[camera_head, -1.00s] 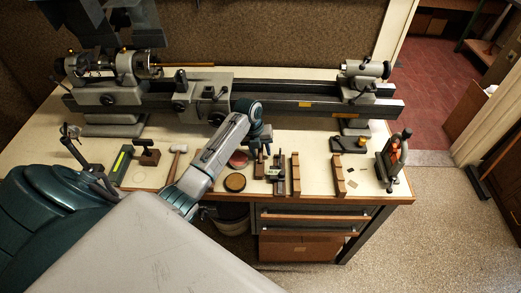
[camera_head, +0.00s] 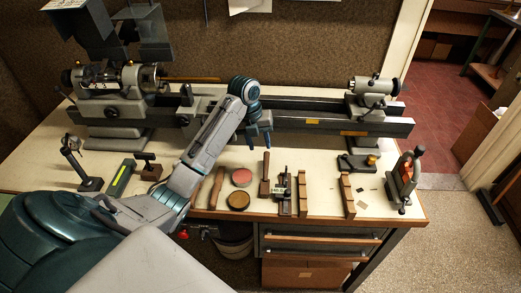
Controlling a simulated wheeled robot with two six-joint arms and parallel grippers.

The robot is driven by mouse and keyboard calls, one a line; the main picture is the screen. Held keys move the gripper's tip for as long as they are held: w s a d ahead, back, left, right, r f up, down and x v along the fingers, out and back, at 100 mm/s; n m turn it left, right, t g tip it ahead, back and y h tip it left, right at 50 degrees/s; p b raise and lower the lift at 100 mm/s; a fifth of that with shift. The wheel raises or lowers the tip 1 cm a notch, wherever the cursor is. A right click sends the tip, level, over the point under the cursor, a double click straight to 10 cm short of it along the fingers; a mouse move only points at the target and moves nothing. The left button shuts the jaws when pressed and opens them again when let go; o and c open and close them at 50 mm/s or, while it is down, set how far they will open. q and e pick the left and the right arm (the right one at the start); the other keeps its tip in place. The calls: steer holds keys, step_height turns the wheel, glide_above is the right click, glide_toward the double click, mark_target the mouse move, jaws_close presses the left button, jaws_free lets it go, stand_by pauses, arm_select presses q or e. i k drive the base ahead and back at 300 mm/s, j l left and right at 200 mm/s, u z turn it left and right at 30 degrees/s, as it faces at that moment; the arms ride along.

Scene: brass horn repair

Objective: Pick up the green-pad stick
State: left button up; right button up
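A dark bar with a bright green strip (camera_head: 121,178) lies on the left of the bench top; it is the only clearly green-topped piece I make out, and I cannot tell for sure that it is the green-pad stick. My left gripper (camera_head: 259,139) hangs in front of the lathe bed, right of that bar and above the bench. Its two fingers point down, apart, with nothing seen between them. A wooden stick (camera_head: 265,176) lies below and slightly right of it. My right gripper is not in view.
A lathe (camera_head: 310,109) runs along the back. Red (camera_head: 242,177) and brown (camera_head: 238,201) round tins, a wooden handle (camera_head: 217,187), notched wooden racks (camera_head: 347,194) and a red-bodied clamp (camera_head: 403,180) stand on the bench. My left arm covers part of the middle.

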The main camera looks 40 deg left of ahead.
mark_target(217, 187)
steer(key=u, duration=1.5)
